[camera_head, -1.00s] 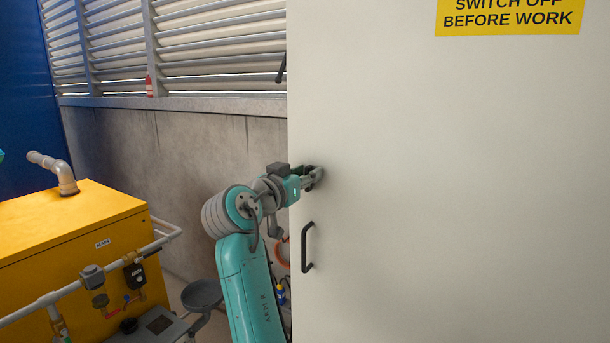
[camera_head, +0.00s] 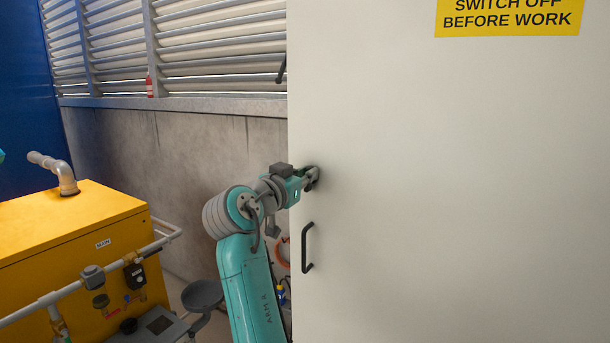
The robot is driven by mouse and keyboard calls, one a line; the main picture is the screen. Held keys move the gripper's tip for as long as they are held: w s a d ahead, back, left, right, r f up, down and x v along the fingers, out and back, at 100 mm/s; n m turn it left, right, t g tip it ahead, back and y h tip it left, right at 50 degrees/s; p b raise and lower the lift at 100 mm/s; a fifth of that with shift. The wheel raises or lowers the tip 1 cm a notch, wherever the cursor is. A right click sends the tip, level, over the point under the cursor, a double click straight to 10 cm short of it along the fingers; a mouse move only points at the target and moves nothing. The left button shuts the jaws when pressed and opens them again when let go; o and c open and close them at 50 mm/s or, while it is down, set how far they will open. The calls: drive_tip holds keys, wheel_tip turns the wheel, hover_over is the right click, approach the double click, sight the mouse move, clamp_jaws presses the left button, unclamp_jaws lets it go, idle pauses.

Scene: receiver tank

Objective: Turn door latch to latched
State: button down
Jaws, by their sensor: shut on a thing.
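The large pale door (camera_head: 450,200) fills the right of the view. The door latch (camera_head: 316,172) is a small dark part near the door's left edge, mostly hidden by my gripper. My gripper (camera_head: 310,180) is at the latch and shut on it, with its fingers close against the door face. The latch's exact angle is too small and too covered to tell. A black door handle (camera_head: 307,247) is fixed upright on the door below my gripper, apart from it.
A yellow machine (camera_head: 75,250) with grey pipes stands at the lower left. A louvred wall (camera_head: 215,50) with a ledge is behind. A dark round seat-like thing (camera_head: 202,296) stands low beside my arm. A yellow warning sign (camera_head: 510,18) is on the door.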

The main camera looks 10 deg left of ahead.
drive_tip(key=shift+s+d+f+m, duration=0.1)
drive_tip(key=shift+d+f+m, duration=0.15)
drive_tip(key=shift+m, duration=2.5)
drive_tip(key=shift+d+f+m, duration=0.2)
drive_tip(key=shift+f+m, duration=0.05)
drive_tip(key=shift+m, duration=2.55)
drive_tip(key=shift+s+d+f+m, duration=0.1)
drive_tip(key=shift+d+f+m, duration=0.15)
drive_tip(key=shift+m, duration=2.5)
drive_tip(key=c, duration=1.2)
unclamp_jaws()
drive_tip(key=shift+w, duration=0.1)
drive_tip(key=shift+a+f, duration=0.1)
drive_tip(key=v, duration=1.2)
